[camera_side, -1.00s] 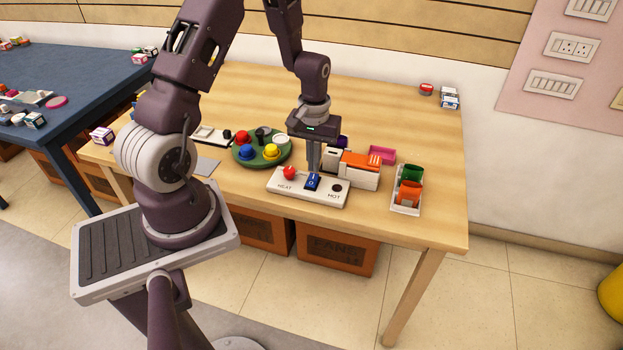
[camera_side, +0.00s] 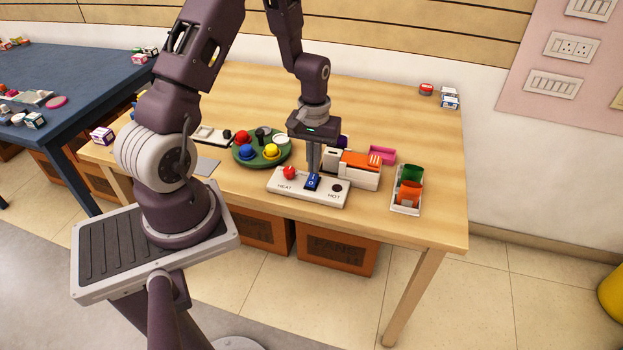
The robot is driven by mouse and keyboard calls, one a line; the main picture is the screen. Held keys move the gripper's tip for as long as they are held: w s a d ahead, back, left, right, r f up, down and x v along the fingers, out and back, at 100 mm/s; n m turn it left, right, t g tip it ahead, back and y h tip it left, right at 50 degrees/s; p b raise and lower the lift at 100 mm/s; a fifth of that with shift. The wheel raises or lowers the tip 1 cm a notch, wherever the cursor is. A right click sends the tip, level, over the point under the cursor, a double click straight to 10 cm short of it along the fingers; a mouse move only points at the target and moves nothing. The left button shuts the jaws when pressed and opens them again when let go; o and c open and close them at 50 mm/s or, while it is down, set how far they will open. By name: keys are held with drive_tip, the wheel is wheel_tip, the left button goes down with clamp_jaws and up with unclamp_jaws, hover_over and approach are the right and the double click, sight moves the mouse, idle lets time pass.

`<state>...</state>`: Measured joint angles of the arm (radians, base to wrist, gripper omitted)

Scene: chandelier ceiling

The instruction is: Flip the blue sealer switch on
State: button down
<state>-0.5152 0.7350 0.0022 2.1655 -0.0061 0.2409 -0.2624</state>
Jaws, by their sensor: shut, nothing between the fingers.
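The blue sealer switch (camera_side: 312,182) is a small rocker in the middle of a white panel (camera_side: 322,199) near the table's front edge. The panel also bears a red knob (camera_side: 289,173) at its left, a dark round spot (camera_side: 337,188) at its right, and the words HEAT and HOT. My gripper (camera_side: 313,171) points down with its fingers shut and empty. Its fingertips are right at the back edge of the blue switch. I cannot tell whether they touch it. The switch's tilt is too small to read surely.
Behind the panel stands a white box with an orange top (camera_side: 360,167). A white tray (camera_side: 405,208) with green and orange items is to the right. A green round base (camera_side: 262,160) with coloured knobs is to the left.

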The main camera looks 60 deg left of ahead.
sight(314, 176)
drive_tip(key=shift+f, duration=0.85)
idle(0.3)
drive_tip(key=shift+r, duration=3.55)
drive_tip(key=d+r+m+t, duration=0.25)
drive_tip(key=d+r, duration=0.35)
drive_tip(key=r, duration=0.5)
drive_tip(key=s+d+r+m+t, duration=0.1)
drive_tip(key=s+d+r+m, duration=0.2)
drive_tip(key=s+d+r, duration=0.2)
drive_tip(key=s+d+r+m+t, duration=0.2)
drive_tip(key=s+d+r, duration=0.4)
drive_tip(key=s, duration=0.5)
drive_tip(key=shift+s+m, duration=0.2)
drive_tip(key=shift+m, duration=0.55)
